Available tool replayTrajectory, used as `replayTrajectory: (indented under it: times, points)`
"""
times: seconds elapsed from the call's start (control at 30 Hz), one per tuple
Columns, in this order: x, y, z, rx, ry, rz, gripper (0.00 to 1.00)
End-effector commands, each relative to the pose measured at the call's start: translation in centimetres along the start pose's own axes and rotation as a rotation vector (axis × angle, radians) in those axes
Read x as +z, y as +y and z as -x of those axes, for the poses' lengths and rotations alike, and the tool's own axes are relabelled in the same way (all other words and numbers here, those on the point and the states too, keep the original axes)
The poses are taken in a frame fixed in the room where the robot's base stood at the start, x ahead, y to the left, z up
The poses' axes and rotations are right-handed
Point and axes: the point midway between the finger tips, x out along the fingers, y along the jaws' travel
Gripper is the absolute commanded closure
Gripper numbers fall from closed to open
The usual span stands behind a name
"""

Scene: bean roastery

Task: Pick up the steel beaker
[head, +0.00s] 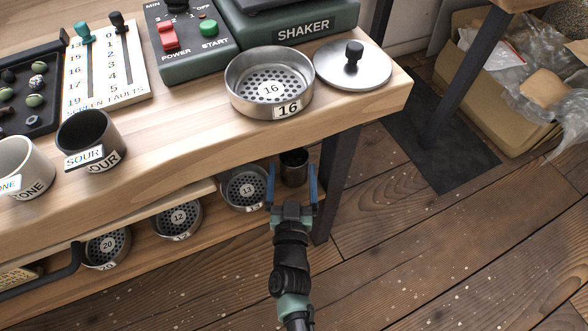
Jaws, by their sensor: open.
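The steel beaker (294,168) is a small dark metallic cup. It stands on the lower shelf under the table, at the right end of a row of sieves. My gripper (292,178) is open, with one blue finger on the left of the beaker and the other on the right, as seen in the head view. I cannot tell whether the fingers touch it or how deep they reach. The beaker's lower part is partly hidden by my gripper.
Sieve 13 (244,188) stands close left of my gripper, with sieve 12 (178,218) and sieve 20 (107,247) further left. The table leg (337,185) is close on the right. The wooden tabletop (200,130) overhangs the shelf. The floor (430,250) in front is clear.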

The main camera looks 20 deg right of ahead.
Motion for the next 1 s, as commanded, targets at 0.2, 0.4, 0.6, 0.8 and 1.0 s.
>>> replayTrajectory:
  times: [0.2, 0.4, 0.6, 0.8, 1.0]
  points:
    - [0.2, 0.3, -2.3, 0.002, 0.004, -0.003, 0.07]
    - [0.1, 0.3, -4.8, 0.001, 0.001, -0.001, 0.07]
    - [-0.2, 0.3, -5.4, 0.0, -0.001, 0.0, 0.07]
    - [-0.2, 0.3, -5.3, 0.0, 0.0, 0.0, 0.23]
    - [-0.2, 0.3, -5.3, 0.0, -0.001, 0.0, 0.59]
